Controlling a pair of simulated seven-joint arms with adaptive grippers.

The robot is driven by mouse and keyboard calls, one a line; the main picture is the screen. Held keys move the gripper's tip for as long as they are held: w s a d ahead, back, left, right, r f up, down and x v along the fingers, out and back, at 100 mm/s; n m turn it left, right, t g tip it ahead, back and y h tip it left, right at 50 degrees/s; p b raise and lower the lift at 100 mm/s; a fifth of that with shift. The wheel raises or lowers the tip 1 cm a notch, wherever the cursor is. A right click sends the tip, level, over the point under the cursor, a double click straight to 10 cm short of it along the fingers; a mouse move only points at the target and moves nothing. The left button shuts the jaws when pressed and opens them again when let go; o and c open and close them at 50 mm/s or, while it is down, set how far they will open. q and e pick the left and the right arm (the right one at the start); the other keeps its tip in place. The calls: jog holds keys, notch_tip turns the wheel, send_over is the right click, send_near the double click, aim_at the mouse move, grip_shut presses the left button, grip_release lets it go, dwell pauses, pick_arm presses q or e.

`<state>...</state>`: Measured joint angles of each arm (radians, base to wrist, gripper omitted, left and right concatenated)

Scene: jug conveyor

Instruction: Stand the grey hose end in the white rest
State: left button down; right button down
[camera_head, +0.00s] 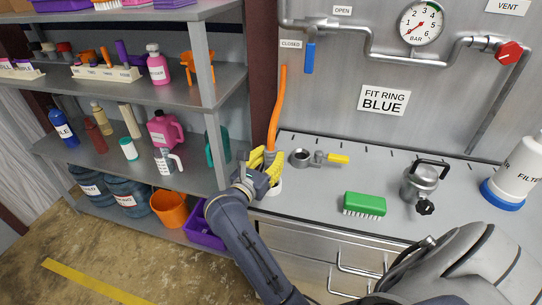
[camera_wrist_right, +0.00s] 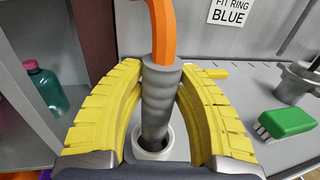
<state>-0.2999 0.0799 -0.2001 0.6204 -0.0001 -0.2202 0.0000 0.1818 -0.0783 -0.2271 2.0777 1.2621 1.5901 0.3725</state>
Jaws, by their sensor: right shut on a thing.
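My right gripper (camera_head: 262,163) has yellow fingers and is shut on the grey hose end, at the left end of the grey counter. In the right wrist view the ribbed grey hose end (camera_wrist_right: 160,95) stands roughly upright between the yellow fingers (camera_wrist_right: 160,100). An orange hose (camera_head: 277,110) rises from its top. The white rest (camera_head: 275,188) is a round white cup just below the gripper. In the right wrist view the white rest (camera_wrist_right: 166,150) surrounds the hose end's lower tip in the picture; I cannot tell how deep the tip sits. My left gripper is not in view.
A grey ring fitting with a yellow handle (camera_head: 338,158) lies just right of the gripper. A green brush (camera_head: 364,205), a steel jug (camera_head: 424,182) and a white filter bottle (camera_head: 515,170) stand further right. A loaded shelf (camera_head: 205,75) is close on the left.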

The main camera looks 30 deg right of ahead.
jog(key=shift+f, duration=1.85)
jog(key=c, duration=0.9)
grip_release()
notch_tip(320, 180, up, 10)
jog(key=shift+f, duration=0.15)
